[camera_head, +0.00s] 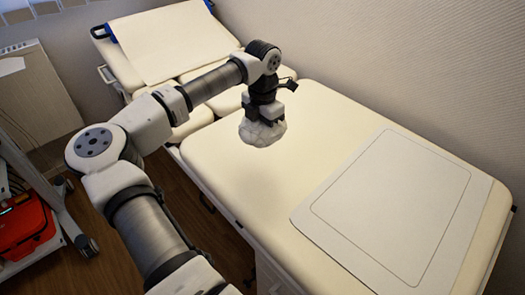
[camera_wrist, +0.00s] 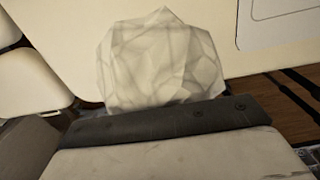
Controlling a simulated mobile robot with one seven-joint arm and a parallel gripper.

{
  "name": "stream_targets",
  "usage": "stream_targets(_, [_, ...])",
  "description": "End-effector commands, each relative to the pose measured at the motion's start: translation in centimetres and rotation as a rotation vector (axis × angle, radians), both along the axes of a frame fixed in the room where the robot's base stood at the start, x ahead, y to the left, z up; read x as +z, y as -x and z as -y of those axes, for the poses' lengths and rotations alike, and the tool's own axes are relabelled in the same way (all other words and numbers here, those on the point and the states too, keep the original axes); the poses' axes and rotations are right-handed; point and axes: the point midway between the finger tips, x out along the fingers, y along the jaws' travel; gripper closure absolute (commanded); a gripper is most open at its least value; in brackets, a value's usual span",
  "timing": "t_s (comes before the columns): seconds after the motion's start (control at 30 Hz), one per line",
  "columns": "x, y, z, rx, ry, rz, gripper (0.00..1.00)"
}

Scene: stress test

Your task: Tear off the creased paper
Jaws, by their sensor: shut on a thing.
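A crumpled ball of white creased paper (camera_head: 262,132) is under my gripper (camera_head: 264,112), above or against the cream top of the exam table (camera_head: 310,110); I cannot tell whether it touches. The creased paper (camera_wrist: 160,62) also fills the upper middle of the wrist view, just beyond the dark edge of my gripper (camera_wrist: 165,120). My gripper points down and is shut on the paper. Its fingertips are hidden behind the paper and the gripper body. A flat white paper sheet (camera_head: 172,38) lies over the raised backrest at the far end.
A flat pale panel with a dark outline (camera_head: 395,200) lies on the near right of the table. A wall (camera_head: 400,60) runs along the table's right side. A cart with a red case (camera_head: 22,228) stands at the left.

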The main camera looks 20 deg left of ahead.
Motion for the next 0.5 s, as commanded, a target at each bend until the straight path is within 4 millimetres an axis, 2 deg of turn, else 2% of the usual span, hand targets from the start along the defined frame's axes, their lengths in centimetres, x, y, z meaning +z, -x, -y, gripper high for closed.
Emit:
stream_targets(0.1, [2.7, 0.0, 0.0, 0.000, -0.002, 0.002, 1.00])
stream_targets(0.2, [4.4, 0.0, 0.0, -0.001, 0.000, 0.001, 1.00])
stream_targets(0.5, [7.4, 0.0, 0.0, -0.001, 0.000, 0.000, 1.00])
